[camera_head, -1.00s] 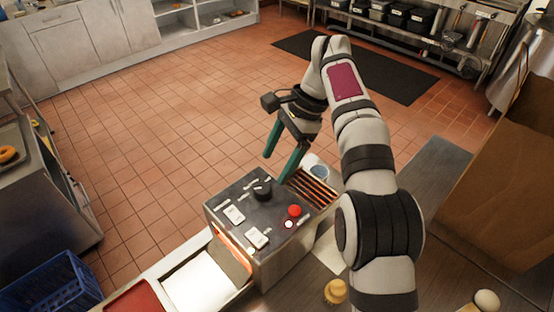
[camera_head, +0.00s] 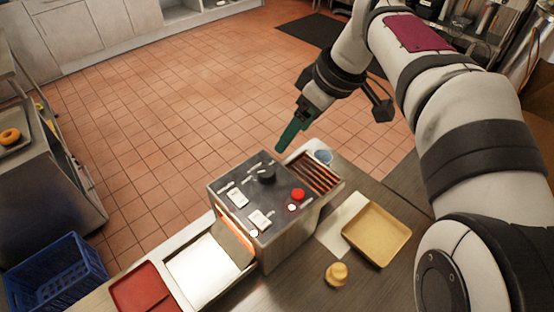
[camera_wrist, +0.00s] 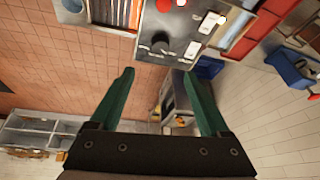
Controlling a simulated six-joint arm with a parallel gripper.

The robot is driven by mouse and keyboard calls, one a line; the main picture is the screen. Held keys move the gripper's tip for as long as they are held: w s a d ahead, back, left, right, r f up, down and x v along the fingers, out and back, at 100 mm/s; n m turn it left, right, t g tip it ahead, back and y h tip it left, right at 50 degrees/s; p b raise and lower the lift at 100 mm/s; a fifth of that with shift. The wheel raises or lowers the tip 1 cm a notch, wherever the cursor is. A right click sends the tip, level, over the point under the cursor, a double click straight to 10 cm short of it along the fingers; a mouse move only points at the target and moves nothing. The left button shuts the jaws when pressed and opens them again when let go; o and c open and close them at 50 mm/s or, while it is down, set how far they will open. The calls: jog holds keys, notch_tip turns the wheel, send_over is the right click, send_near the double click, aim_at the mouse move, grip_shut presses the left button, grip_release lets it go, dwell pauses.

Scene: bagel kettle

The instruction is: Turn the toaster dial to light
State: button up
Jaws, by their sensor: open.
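The toaster (camera_head: 249,235) is a metal box on the counter with a dark top panel. Its black dial (camera_head: 266,175) stands on that panel near the far edge; it also shows in the wrist view (camera_wrist: 160,38). The panel has white labels, white switches (camera_head: 238,198) and a red button (camera_head: 298,194). The dial's pointing direction is too small to tell. My gripper (camera_head: 284,147) has green fingers above and just beyond the toaster's far edge, apart from the dial. In the wrist view (camera_wrist: 160,88) the fingers are wide apart with nothing between them.
A red tray (camera_head: 142,288) is at front left. A blue crate (camera_head: 55,274) stands lower left.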

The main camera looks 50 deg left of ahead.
aim_at(268, 171)
jog(key=x, duration=1.4)
jog(key=shift+f, duration=0.4)
